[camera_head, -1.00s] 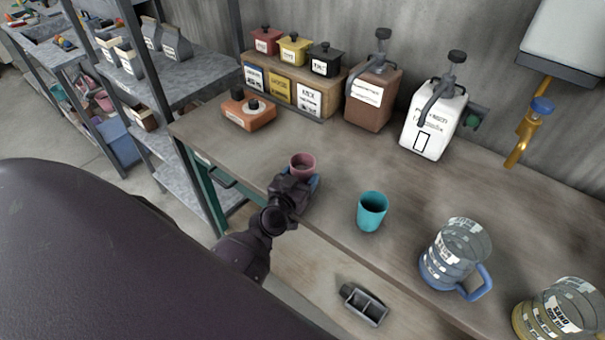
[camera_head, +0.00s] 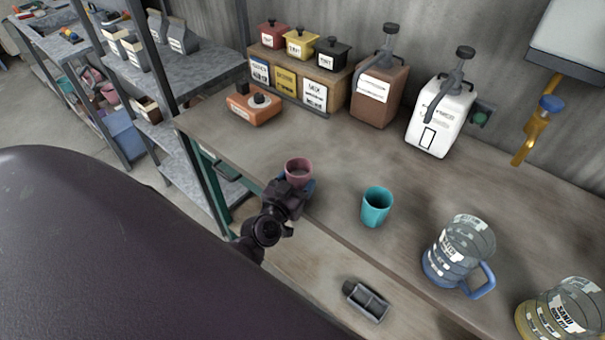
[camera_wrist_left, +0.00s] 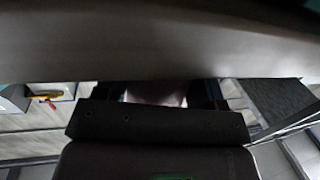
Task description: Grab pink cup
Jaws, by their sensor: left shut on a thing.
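The pink cup (camera_head: 299,170) stands upright near the front left edge of the workbench in the head view. My left gripper (camera_head: 298,187) is at the cup's near side and shut on it, its fingers partly hiding the cup's lower part. In the left wrist view, the gripper body (camera_wrist_left: 155,122) fills the middle, and only a pale pinkish patch of the cup (camera_wrist_left: 155,98) shows behind it. I cannot tell whether the cup's base touches the bench. My right gripper is not in view.
A teal cup (camera_head: 376,207) stands to the right, then a blue-handled clear jug (camera_head: 458,255) and a second jug (camera_head: 560,312). A brown dispenser (camera_head: 378,92), a white dispenser (camera_head: 440,118) and an orange device (camera_head: 254,108) stand behind. The bench (camera_head: 340,150) between is clear.

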